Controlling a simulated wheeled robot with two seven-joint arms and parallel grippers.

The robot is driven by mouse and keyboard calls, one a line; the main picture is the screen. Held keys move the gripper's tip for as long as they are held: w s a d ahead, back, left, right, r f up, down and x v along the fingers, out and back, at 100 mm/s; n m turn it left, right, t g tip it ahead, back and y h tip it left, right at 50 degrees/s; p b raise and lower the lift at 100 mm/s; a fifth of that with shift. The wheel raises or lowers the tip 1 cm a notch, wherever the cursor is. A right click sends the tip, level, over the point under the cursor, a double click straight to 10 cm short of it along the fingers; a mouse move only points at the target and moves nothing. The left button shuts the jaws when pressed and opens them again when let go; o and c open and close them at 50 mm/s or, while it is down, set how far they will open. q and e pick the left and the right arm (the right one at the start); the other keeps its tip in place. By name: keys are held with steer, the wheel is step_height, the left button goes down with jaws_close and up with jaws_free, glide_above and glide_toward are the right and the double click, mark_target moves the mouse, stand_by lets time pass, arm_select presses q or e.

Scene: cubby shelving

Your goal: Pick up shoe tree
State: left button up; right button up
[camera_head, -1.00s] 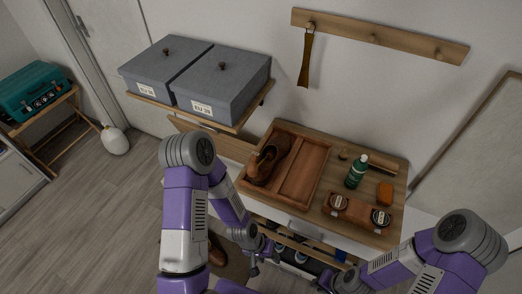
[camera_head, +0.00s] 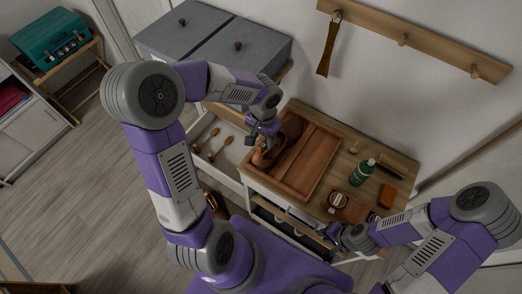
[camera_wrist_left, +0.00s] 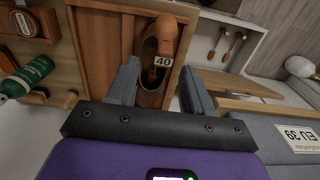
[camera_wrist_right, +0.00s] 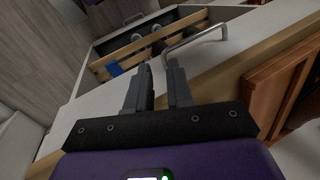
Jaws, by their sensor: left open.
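A brown shoe (camera_head: 269,152), tagged 40 in the left wrist view (camera_wrist_left: 159,42), lies in the left compartment of the wooden tray (camera_head: 318,170). Two wooden pieces with rounded ends (camera_head: 219,147) lie in the open white drawer left of the tray; they look like shoe trees, but I cannot be sure. They also show in the left wrist view (camera_wrist_left: 239,38). My left gripper (camera_head: 258,135) is open over the shoe's end, its fingers either side of it and nothing held. My right gripper (camera_wrist_right: 160,78) is empty by the cabinet front, with a narrow gap between its fingers.
Grey lidded boxes (camera_head: 240,50) stand on a shelf behind my left arm. A shoehorn (camera_head: 328,48) hangs from the peg rail. A metal handle (camera_wrist_right: 195,40) is near my right gripper.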

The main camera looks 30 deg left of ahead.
mark_target(260, 146)
arm_select(q)
steer(key=f, duration=0.5)
steer(key=shift+s+a, duration=0.35)
steer(key=shift+s, duration=0.05)
jaws_close()
